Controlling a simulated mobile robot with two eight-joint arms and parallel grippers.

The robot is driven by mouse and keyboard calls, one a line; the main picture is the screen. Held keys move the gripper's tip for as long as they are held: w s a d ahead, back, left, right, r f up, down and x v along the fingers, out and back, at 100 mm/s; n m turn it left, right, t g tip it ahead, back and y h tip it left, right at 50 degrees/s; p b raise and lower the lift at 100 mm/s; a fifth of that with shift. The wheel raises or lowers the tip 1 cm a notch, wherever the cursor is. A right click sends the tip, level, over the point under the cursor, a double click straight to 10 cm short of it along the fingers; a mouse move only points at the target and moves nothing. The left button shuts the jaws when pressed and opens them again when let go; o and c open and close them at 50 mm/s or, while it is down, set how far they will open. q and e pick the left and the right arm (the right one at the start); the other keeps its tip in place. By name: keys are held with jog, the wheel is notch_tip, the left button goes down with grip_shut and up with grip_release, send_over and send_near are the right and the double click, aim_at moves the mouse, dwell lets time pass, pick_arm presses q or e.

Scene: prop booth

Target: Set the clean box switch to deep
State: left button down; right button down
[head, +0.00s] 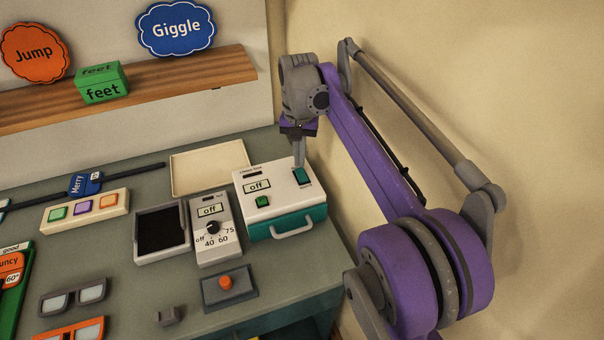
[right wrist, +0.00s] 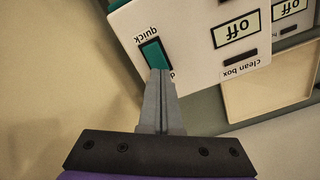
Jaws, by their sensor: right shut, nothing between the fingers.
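The clean box (head: 268,183), a white-topped box with a teal lower part, stands at the right end of the counter; its display (head: 257,187) reads "off". Its teal switch (head: 303,177) is on the top panel's right side. In the right wrist view the box is upside down, and the switch (right wrist: 154,54) has "quick" at one end; the label at the other end is mostly hidden by my fingers. My right gripper (head: 299,165) is shut and empty, pointing down, its fingertips (right wrist: 160,74) at the switch's far end, seemingly touching it. My left gripper is out of view.
A green button (head: 262,201) and a front handle (head: 293,231) are on the clean box. A dial unit (head: 214,246) reading "off" stands close on its left, and a cream tray (head: 208,168) lies behind. The wall (head: 540,120) is on the right.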

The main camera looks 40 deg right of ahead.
aim_at(299, 170)
jog(key=shift+f+b, duration=0.5)
jog(key=shift+f, duration=0.45)
dwell(0.8)
jog(key=shift+r+p, duration=2.6)
jog(key=shift+r, duration=1)
jog(key=shift+f, duration=0.1)
